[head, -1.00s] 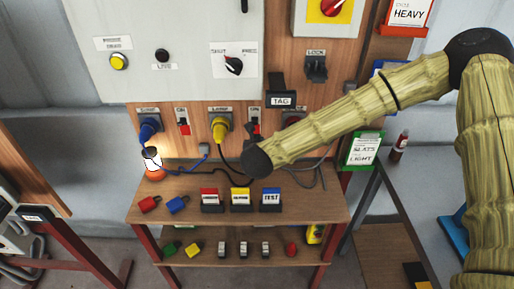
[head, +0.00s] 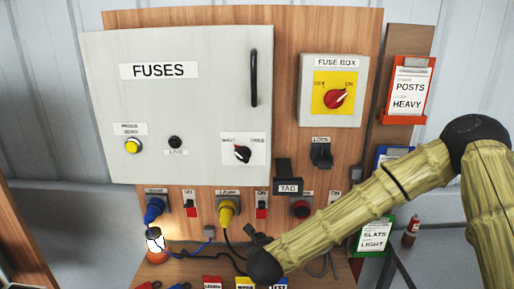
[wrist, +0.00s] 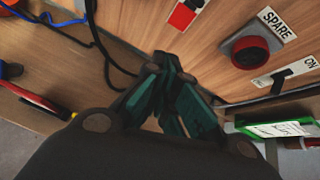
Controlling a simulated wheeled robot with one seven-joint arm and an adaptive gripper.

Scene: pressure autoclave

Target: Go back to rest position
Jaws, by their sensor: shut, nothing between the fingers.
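My gripper (wrist: 172,68) is shut and empty. In the wrist view its dark green fingers meet close to the wooden panel, left of the red SPARE socket (wrist: 250,52). In the head view my gripper (head: 256,239) is a small dark shape just past the black wrist end of my arm, in front of the lower panel between the yellow LAMP plug (head: 227,210) and the SPARE socket (head: 300,208). My wrist hides part of it. Whether the fingers touch the panel, I cannot tell.
The grey FUSES cabinet (head: 175,105) and the FUSE BOX (head: 334,92) are above. A black TAG holder (head: 288,180) juts out close above my gripper. A lit lamp (head: 155,243), cables and labelled blocks occupy the shelf (head: 200,266) below. Card holders (head: 404,90) hang at right.

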